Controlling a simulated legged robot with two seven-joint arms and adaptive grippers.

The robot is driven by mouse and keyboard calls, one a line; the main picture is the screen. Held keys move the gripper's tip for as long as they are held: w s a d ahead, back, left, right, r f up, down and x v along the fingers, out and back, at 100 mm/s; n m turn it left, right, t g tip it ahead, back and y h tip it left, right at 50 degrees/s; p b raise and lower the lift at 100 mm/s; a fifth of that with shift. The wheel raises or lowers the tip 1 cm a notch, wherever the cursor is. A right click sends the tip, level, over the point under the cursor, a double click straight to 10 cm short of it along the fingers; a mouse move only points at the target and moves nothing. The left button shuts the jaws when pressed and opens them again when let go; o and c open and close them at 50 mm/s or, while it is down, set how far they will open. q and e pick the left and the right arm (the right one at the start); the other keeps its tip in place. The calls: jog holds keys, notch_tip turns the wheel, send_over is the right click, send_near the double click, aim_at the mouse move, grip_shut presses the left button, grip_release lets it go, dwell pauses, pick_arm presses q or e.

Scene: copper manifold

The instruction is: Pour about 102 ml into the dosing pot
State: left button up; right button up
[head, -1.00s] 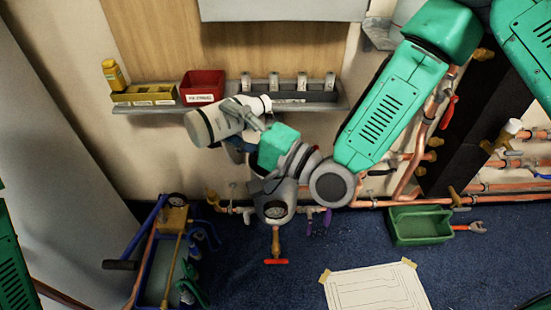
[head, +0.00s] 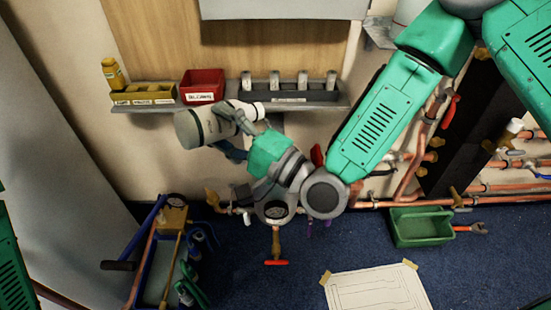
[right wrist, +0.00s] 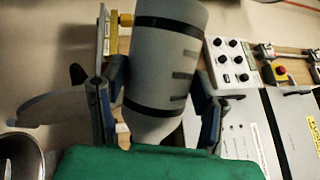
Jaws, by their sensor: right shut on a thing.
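My right gripper (head: 236,140) is shut on a pale grey bottle (head: 193,128), with a finger on each side. The bottle lies strongly tilted in the head view, its white neck end toward the right, in front of the wall shelf. In the right wrist view the bottle (right wrist: 165,65) shows dark bands and level marks between the fingers (right wrist: 158,100). A round grey vessel (head: 272,210) on the pipework, probably the dosing pot, is partly hidden by my right wrist; its inside cannot be made out. No liquid stream shows. My left gripper is out of view.
The shelf (head: 345,107) carries a yellow bottle (head: 113,75), a red bin (head: 202,86) and several small cylinders. Copper pipes (head: 480,190) run along the right wall. A blue cart (head: 150,250) and a green tray (head: 408,230) stand on the floor.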

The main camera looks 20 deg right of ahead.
jog(key=shift+s+a+m+b, duration=0.3)
jog(key=shift+a+m, duration=0.1)
jog(key=shift+a, duration=0.15)
jog(key=shift+t, duration=0.3)
jog(key=shift+f+m+b, duration=0.3)
jog(key=shift+m+b, duration=0.3)
